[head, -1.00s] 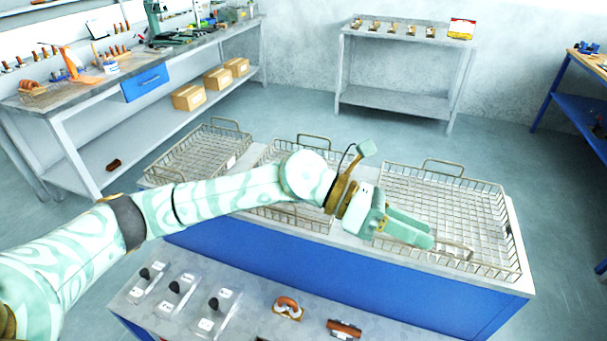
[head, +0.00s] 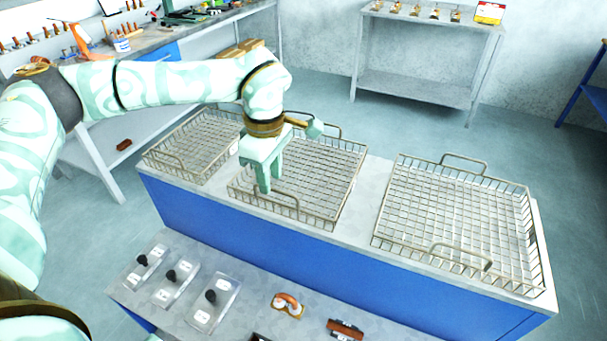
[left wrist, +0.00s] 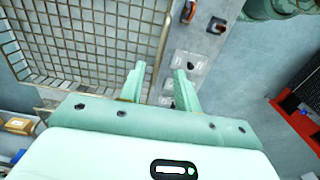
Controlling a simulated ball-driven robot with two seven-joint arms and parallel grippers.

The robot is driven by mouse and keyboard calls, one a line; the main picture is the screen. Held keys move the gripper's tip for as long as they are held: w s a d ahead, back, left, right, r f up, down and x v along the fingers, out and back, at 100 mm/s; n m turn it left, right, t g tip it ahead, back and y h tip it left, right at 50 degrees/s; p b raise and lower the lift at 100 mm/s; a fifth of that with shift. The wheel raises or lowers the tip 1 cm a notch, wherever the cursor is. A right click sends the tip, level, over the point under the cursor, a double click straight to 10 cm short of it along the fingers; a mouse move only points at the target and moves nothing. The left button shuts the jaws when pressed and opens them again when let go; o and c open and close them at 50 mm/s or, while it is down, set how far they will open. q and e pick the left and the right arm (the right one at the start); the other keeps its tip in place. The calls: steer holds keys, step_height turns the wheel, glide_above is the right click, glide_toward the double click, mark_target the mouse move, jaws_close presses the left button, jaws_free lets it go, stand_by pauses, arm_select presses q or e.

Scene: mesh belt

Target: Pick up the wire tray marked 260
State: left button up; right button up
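Three wire trays stand in a row on a blue-sided bench: a left tray (head: 190,150), a middle tray (head: 325,165) and a right tray (head: 450,205). I cannot read a 260 on any of them. A small pale tag (head: 234,148) shows at the left tray's right side. My left gripper (head: 271,180) points down over the front left part of the middle tray, near its front handle (head: 272,197). In the left wrist view its fingers (left wrist: 158,80) are apart with nothing between them, beside a wire tray (left wrist: 90,40). My right gripper is not in view.
A lower grey ledge in front carries several black-knobbed plates (head: 212,300), an orange-brown curved part (head: 288,304) and a brown block (head: 345,328). The bench top (head: 372,190) is bare between the middle and right trays. A grey shelf table (head: 420,90) stands behind.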

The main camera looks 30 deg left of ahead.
arm_select(q)
steer(key=f, duration=0.2)
steer(key=f+b, duration=0.1)
steer(key=f, duration=0.3)
steer(key=shift+w+d+f, duration=0.2)
steer(key=shift+d+f, duration=0.1)
steer(key=shift+d, duration=0.1)
steer(key=shift+r, duration=0.1)
jaws_close()
